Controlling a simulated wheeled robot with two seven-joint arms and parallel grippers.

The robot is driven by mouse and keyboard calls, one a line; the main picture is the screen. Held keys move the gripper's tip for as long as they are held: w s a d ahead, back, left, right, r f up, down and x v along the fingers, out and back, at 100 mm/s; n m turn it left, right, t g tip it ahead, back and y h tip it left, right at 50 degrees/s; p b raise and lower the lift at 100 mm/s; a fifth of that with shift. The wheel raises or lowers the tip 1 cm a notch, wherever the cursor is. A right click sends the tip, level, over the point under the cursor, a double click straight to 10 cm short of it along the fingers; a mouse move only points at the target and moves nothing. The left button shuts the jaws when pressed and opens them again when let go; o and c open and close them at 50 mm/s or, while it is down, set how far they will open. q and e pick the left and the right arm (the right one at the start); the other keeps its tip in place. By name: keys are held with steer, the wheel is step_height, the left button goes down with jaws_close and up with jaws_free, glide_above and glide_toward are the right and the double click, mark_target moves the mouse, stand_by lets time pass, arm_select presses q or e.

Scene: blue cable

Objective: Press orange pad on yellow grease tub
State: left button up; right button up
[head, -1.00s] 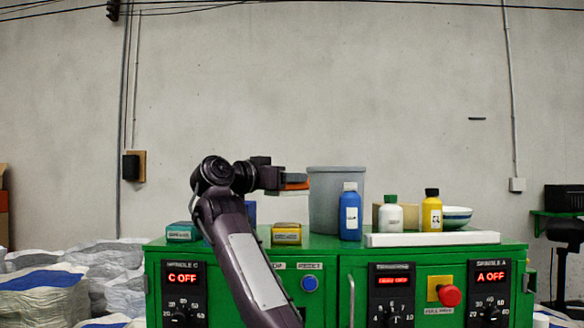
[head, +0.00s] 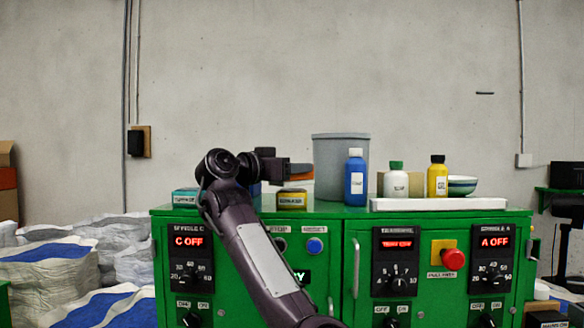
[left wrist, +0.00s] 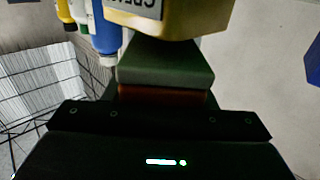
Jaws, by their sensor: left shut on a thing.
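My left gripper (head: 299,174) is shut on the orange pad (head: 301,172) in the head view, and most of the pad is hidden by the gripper. The small yellow grease tub (head: 291,200) with a label stands on the green cabinet, just below the gripper. In the left wrist view the labelled yellow tub (left wrist: 165,22) is close to the gripper (left wrist: 165,75). An orange strip of the pad (left wrist: 160,95) shows there beside a grey-green block. I cannot tell whether anything touches the tub. My right gripper is not in view.
A teal tub (head: 185,198) stands left of the yellow one. A grey bin (head: 341,165) and a blue bottle (head: 357,180) stand close on the right. Beyond them, white and yellow bottles (head: 437,177) stand by a white tray (head: 425,204). The cabinet (head: 340,222) has knobs.

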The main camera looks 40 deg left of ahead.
arm_select(q)
steer(key=shift+f+b, duration=0.55)
steer(key=shift+b, duration=0.15)
stand_by(0.8)
steer(key=shift+f+b, duration=0.2)
steer(key=shift+b, duration=0.3)
stand_by(2.0)
steer(key=shift+w+r+p, duration=0.1)
steer(key=shift+r+p, duration=0.5)
steer(key=shift+r, duration=0.65)
step_height(320, 180, up, 2)
steer(key=shift+r+p, duration=0.1)
steer(key=shift+p, duration=0.45)
steer(key=shift+r+p, duration=0.65)
steer(key=shift+r, duration=0.7)
steer(key=shift+f, duration=0.1)
